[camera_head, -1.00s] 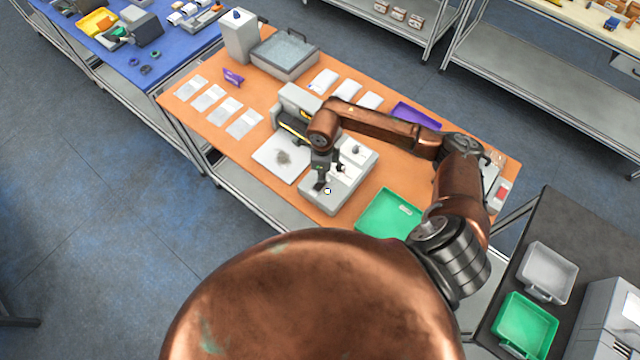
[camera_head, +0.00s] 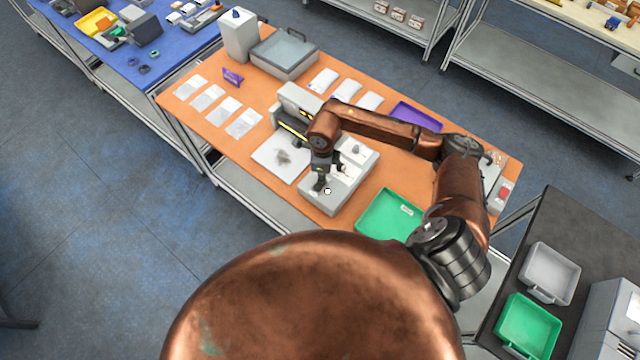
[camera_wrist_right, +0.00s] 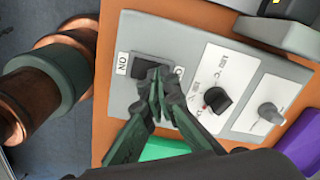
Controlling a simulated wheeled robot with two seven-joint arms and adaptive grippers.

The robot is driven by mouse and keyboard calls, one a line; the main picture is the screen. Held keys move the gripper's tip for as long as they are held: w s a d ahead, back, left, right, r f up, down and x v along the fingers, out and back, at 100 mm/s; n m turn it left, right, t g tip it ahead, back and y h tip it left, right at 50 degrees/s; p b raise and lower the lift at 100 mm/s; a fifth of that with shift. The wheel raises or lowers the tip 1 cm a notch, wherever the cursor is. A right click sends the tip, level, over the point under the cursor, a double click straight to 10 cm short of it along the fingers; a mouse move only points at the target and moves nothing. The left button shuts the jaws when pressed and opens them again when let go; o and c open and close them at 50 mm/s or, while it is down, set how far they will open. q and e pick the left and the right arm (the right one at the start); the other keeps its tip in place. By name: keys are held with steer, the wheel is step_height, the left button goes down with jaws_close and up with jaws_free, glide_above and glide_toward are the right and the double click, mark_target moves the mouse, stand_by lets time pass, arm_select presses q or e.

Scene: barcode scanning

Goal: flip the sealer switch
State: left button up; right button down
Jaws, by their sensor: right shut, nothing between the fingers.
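The grey control box (camera_head: 348,193) of the sealer (camera_head: 298,101) sits on the orange table. In the right wrist view its dark rocker switch (camera_wrist_right: 143,68) lies in a grey plate with lettering, partly covered by my fingers. My right gripper (camera_head: 320,187) is shut and empty over this switch. In the wrist view its fingertips (camera_wrist_right: 160,76) overlap the switch's lower right part. Whether they touch it I cannot tell. The black knob (camera_wrist_right: 216,99) and a grey knob (camera_wrist_right: 270,113) are to the right of the switch. My left gripper is not in view.
A light plate (camera_head: 280,158) lies left of the control box. A green tray (camera_head: 385,214) and a purple tray (camera_head: 416,116) stand to the right. White packets (camera_head: 345,90) and clear bags (camera_head: 208,98) lie farther back on the table.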

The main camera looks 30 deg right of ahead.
steer(key=shift+f, duration=0.2)
steer(key=shift+r, duration=0.1)
steer(key=shift+r+p, duration=1.4)
steer(key=shift+r, duration=2.05)
